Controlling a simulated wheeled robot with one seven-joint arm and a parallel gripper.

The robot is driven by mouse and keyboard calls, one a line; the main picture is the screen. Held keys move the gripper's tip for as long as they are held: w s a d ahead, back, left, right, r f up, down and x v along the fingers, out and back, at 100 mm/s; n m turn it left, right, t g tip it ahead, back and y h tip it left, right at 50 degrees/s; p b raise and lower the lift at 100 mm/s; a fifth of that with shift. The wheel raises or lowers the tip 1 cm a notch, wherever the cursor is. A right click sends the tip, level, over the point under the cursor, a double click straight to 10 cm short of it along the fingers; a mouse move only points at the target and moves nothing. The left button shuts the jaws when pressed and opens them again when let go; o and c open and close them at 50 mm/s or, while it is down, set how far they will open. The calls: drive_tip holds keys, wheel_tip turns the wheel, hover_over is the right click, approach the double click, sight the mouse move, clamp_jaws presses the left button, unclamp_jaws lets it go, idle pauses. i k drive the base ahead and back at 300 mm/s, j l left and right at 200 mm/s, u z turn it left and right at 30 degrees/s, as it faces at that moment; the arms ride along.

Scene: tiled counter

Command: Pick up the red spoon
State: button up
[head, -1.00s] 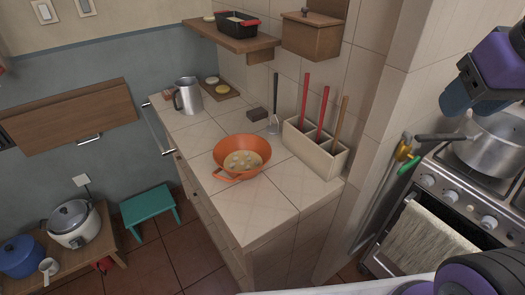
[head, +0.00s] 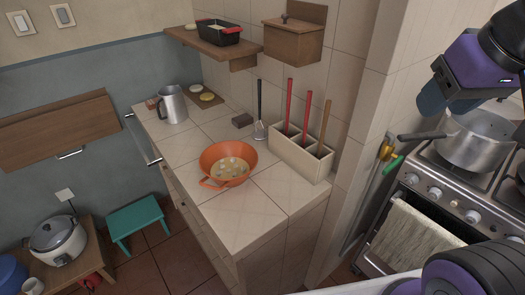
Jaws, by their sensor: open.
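Two long red handles stand in the cream divided utensil holder (head: 298,163) on the tiled counter, the left red handle (head: 288,105) and the right red handle (head: 307,117). Their lower ends are hidden inside the holder, so I cannot tell which one is the red spoon. My gripper (head: 444,98) is at the upper right, open, with its dark blue fingers pointing down. It appears empty, well to the right of the holder and apart from both red handles.
A wooden handle (head: 324,128) shares the holder. A black-handled utensil (head: 260,110) leans left of it. An orange pan (head: 228,160) and a metal jug (head: 172,104) stand on the counter. A pot (head: 472,140) sits on the stove. The counter's front corner is clear.

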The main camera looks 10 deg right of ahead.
sight(310, 94)
drive_tip(key=i+j+u, duration=0.1)
drive_tip(key=j, duration=0.25)
drive_tip(key=i+j+u, duration=0.15)
drive_tip(key=i+j+z, duration=0.1)
drive_tip(key=j+z, duration=0.25)
drive_tip(key=j, duration=0.3)
drive_tip(key=j+z, duration=0.4)
drive_tip(key=j, duration=0.25)
drive_tip(key=k+j+z, duration=0.1)
drive_tip(key=j+z, duration=0.25)
drive_tip(key=j, duration=0.3)
